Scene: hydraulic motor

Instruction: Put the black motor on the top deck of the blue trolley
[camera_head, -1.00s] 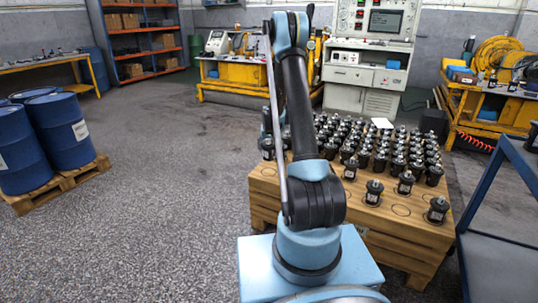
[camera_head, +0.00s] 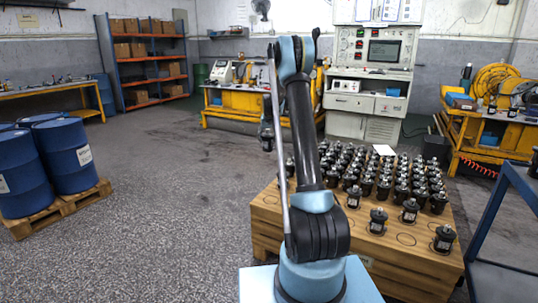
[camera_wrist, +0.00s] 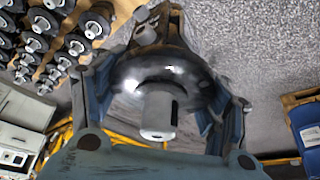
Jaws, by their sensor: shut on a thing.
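My gripper (camera_wrist: 160,110) is shut on a black motor (camera_wrist: 165,72), its two fingers on either side of the round body. The motor's metal shaft points toward the wrist camera. In the head view the held motor (camera_head: 266,140) is small and partly hidden behind my arm, left of the wooden crate's motors. The blue trolley (camera_head: 489,222) stands at the right edge, cut off by the frame. Its lower deck and part of its upper frame show; most of the top deck is out of view.
A wooden pallet block (camera_head: 290,228) holds many black motors in rows, with empty round spots at its front. Blue barrels (camera_head: 66,157) stand on a pallet at the left. A grey control cabinet (camera_head: 365,105) stands behind. The floor at left centre is clear.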

